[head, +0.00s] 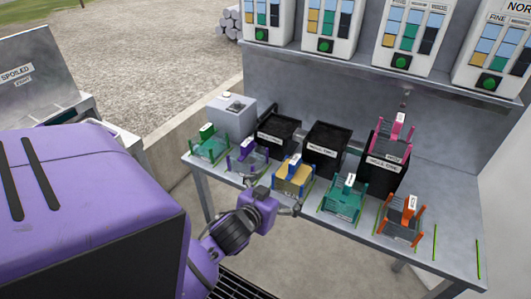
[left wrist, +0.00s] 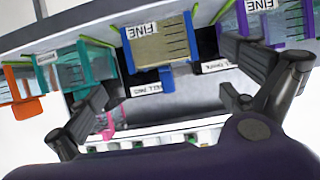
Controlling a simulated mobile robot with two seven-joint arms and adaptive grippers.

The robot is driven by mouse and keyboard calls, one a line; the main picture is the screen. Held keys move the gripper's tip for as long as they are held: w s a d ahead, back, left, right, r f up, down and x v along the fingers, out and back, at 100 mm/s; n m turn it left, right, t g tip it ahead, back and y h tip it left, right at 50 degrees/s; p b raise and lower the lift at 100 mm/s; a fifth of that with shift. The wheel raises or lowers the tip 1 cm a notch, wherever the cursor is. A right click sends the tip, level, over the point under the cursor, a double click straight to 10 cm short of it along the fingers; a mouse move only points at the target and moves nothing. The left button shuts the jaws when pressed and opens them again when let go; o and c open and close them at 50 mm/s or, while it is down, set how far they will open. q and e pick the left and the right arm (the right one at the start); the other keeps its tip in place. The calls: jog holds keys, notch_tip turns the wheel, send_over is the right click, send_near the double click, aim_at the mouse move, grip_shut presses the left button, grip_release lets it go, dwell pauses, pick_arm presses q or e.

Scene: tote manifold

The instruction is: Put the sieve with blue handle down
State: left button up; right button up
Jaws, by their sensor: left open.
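The sieve with blue handle (head: 294,180) has a yellowish tray and rests at the front edge of the grey table, between a purple and a teal sieve. In the left wrist view the blue-framed sieve (left wrist: 172,42) bears a "FINE" label and lies between my spread fingers, with a gap on each side. My left gripper (head: 279,198) is open and empty, just in front of the sieve and near the table edge. Whether a finger touches the sieve cannot be told. My right gripper is not in view.
Green (head: 209,147), purple (head: 246,157), teal (head: 343,202) and orange (head: 402,221) sieves line the table front. Black bins (head: 325,150) stand behind, one with a pink sieve (head: 396,140) on top. A grey box (head: 232,118) is at the left. The table's right end (head: 455,215) has free room.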

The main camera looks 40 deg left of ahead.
pick_arm(q)
jog(key=s+d+f+m+g+h, duration=0.1)
jog(key=s+d+f, duration=0.3)
jog(key=s, duration=0.5)
jog(key=s+d+f+m+g+h, duration=0.1)
jog(key=s+d+f+g, duration=0.1)
jog(key=s+d+f, duration=0.3)
jog(key=s+d+f+m+g+h, duration=0.1)
jog(key=s+d+f, duration=0.3)
jog(key=s+f, duration=0.7)
jog(key=s, duration=0.3)
jog(key=shift+d+f+g, duration=0.2)
jog(key=shift+d+g, duration=0.05)
jog(key=shift+g, duration=0.05)
jog(key=shift+s, duration=0.1)
